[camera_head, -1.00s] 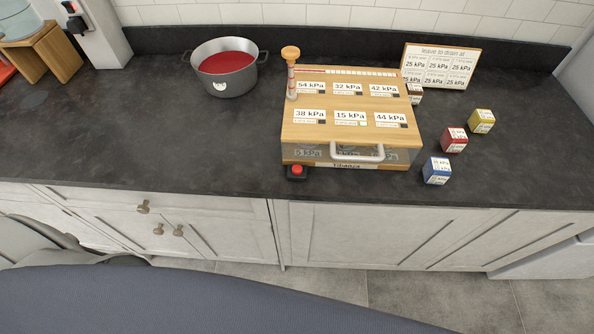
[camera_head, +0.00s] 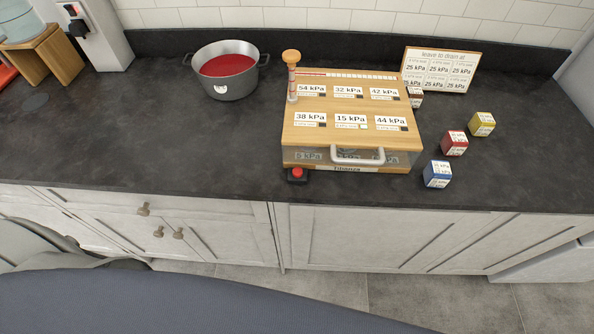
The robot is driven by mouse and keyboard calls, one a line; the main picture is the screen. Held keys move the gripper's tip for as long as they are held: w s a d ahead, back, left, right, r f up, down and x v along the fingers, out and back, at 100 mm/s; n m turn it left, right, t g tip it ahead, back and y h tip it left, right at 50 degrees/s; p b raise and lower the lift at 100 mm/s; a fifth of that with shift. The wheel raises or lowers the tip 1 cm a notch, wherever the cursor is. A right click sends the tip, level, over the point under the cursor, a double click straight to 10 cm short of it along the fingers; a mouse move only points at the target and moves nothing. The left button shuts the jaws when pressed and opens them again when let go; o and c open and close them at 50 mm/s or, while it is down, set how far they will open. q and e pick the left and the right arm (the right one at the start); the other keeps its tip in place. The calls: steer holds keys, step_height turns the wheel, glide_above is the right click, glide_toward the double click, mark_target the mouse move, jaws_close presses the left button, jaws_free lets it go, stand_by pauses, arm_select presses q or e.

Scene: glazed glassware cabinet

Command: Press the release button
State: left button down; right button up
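A red button (camera_head: 297,172) on a small black base sits on the counter at the front left corner of a wooden-topped box (camera_head: 345,92). The box has a clear front, a pale handle (camera_head: 357,156) and a front label that appears to read "Tibanza". Its top carries cards such as "38 kPa", "15 kPa" and "44 kPa", each with a small square beside its lower line. The square by "15 kPa" looks green; the others look dark. A knobbed post (camera_head: 291,75) stands at the box's back left. Neither gripper is in view.
A grey pot (camera_head: 227,85) of red liquid stands left of the box. Blue (camera_head: 437,174), red (camera_head: 454,142) and yellow (camera_head: 482,124) cubes sit to its right, with a sign (camera_head: 438,70) behind. The counter (camera_head: 140,135) is clear at left.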

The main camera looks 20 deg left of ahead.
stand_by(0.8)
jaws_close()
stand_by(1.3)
